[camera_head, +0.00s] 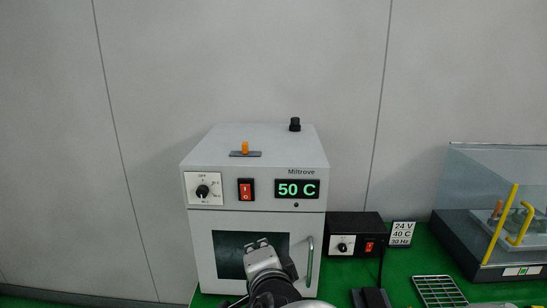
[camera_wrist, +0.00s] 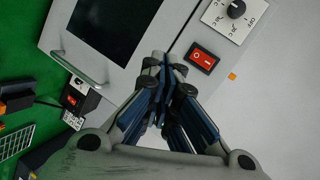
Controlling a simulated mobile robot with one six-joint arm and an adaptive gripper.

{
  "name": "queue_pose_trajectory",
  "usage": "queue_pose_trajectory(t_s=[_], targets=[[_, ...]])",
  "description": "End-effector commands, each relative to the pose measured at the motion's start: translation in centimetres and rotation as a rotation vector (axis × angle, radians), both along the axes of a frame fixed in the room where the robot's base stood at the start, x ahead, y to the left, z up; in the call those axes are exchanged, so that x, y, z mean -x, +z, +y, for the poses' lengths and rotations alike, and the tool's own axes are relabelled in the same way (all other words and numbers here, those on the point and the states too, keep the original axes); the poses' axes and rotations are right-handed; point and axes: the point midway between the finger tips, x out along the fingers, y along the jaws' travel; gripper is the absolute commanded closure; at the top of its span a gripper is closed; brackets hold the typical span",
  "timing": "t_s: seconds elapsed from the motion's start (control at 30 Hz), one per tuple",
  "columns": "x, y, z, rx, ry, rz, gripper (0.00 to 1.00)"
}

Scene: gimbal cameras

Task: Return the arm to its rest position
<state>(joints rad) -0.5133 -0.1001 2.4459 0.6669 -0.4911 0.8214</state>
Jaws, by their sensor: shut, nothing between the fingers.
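My arm rises from the bottom centre of the head view, in front of a grey oven (camera_head: 257,160) with a dark door window. In the wrist view my gripper (camera_wrist: 162,60) is shut and empty, its fingertips together. The oven shows there tilted, with its door, handle and red switch (camera_wrist: 202,58) beyond the fingers. I cannot tell the exact gap between fingertips and oven front. In the head view the arm covers part of the oven door.
A black power box (camera_head: 356,234) and a sign (camera_head: 402,233) stand right of the oven on the green bench. A metal rack (camera_head: 439,291) lies at the lower right. A clear-covered case (camera_head: 497,212) with yellow handles stands at the far right.

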Motion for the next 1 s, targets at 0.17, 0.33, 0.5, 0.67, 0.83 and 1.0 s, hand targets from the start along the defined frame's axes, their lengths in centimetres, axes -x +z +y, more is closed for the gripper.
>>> queue_pose_trajectory(t_s=[0.17, 0.33, 0.5, 0.67, 0.83, 1.0], targets=[[5.0, 0.0, -3.5, 0.313, 0.254, 0.114, 1.00], [12.0, -1.7, -8.6, 0.642, 0.477, 0.259, 1.00], [19.2, -3.6, -14.0, 0.892, 0.643, 0.431, 1.00], [23.4, -4.5, -16.8, 1.000, 0.729, 0.545, 1.00], [24.6, -4.7, -17.5, 1.025, 0.755, 0.579, 1.00], [24.5, -4.7, -17.5, 1.024, 0.755, 0.578, 1.00]])
